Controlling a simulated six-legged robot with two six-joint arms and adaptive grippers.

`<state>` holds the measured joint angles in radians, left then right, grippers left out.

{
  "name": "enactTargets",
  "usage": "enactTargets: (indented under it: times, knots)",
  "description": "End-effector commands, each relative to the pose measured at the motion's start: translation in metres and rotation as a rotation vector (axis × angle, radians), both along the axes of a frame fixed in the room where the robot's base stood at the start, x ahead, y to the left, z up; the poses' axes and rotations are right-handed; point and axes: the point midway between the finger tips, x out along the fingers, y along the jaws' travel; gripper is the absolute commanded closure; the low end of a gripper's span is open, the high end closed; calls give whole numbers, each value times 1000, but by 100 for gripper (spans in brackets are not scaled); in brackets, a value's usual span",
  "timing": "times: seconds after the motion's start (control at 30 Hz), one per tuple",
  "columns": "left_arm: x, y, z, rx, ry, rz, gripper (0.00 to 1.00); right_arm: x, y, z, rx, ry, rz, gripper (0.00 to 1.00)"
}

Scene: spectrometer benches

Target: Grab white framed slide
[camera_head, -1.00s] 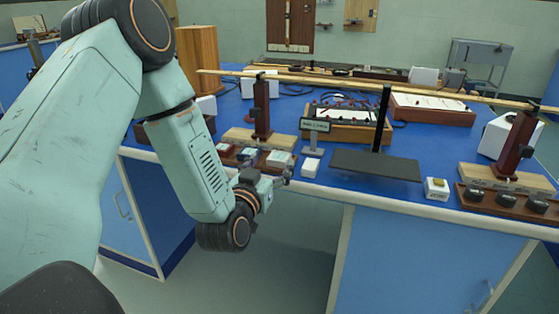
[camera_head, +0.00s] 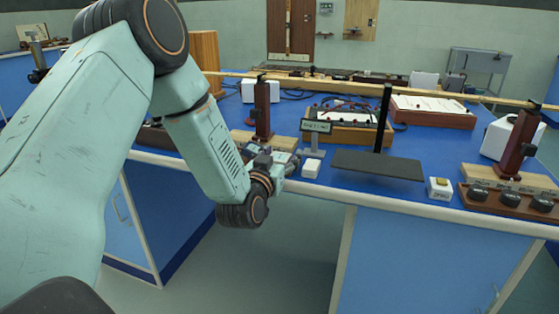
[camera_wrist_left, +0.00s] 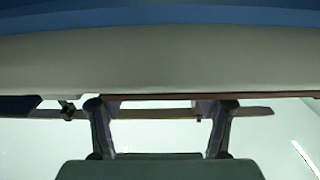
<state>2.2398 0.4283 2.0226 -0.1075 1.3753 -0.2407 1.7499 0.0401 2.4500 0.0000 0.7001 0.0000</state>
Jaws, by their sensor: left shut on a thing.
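My left gripper (camera_head: 284,161) is at the front edge of the blue bench, over the low slide rack beside the small white box (camera_head: 311,168). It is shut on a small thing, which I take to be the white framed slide. The slide is mostly hidden by the gripper and too small to make out in the head view. My right gripper is not in view.
A sign on a stand (camera_head: 316,128), a wooden post (camera_head: 262,112) and a dark flat plate (camera_head: 376,165) stand close by. The floor in front is clear.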

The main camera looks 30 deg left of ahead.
Motion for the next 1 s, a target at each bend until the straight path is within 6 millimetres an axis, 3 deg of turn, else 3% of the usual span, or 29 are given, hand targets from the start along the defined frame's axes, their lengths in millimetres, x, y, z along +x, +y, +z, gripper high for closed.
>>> enactTargets:
  times: [0.03, 0.5, 0.77, 1.0]
  knots:
    - [-2, 0, -6, -7, 15, 1, 44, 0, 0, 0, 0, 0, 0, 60]
    - [-1, 0, -3, -3, 8, 1, 84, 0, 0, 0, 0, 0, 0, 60]
    - [0, 0, 1, -1, 3, 1, 85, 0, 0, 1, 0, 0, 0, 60]
    - [0, 1, 43, -2, 0, 2, 85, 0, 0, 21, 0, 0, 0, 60]
